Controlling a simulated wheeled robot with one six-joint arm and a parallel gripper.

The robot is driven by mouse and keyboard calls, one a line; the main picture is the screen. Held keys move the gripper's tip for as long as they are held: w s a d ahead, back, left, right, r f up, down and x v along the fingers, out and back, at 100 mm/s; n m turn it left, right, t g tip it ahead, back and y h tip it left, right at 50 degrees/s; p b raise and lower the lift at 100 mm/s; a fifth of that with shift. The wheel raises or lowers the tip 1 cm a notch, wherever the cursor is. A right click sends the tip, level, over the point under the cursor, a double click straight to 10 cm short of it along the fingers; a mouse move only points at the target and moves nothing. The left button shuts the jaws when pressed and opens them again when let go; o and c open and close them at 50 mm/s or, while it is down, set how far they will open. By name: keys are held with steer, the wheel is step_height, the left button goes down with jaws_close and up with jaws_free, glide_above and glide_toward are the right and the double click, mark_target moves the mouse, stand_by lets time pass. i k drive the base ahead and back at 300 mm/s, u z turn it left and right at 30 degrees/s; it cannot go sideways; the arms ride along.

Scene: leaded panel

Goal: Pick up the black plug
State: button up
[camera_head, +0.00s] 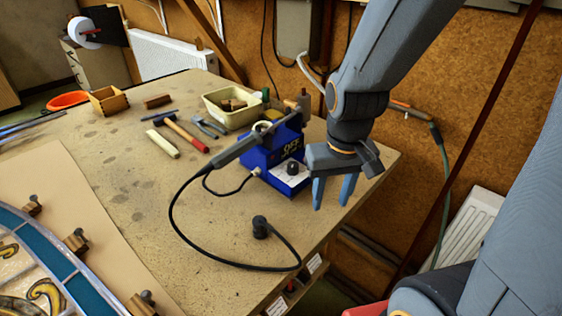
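The black plug (261,227) lies on the wooden workbench (128,203), near its right edge, with a black cable (250,266) running from it in a loop to a soldering iron (236,151). The iron rests at a blue soldering station (286,168) whose display reads "OFF". My gripper (333,192) points downward to the right of the station, above the bench's right edge. Its two blue fingers are apart with nothing seen between them. It is up and to the right of the plug and not touching it.
Behind the station are a cream tub (232,108) and small bottles. A hammer (186,133), pliers (207,127) and a wooden box (108,101) lie farther back. A leaded panel (45,262) fills the front left. Bench surface left of the plug is clear.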

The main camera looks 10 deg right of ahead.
mark_target(261, 227)
steer(key=k, duration=1.1)
steer(key=z, duration=0.1)
steer(key=i, duration=0.55)
steer(key=u, duration=0.7)
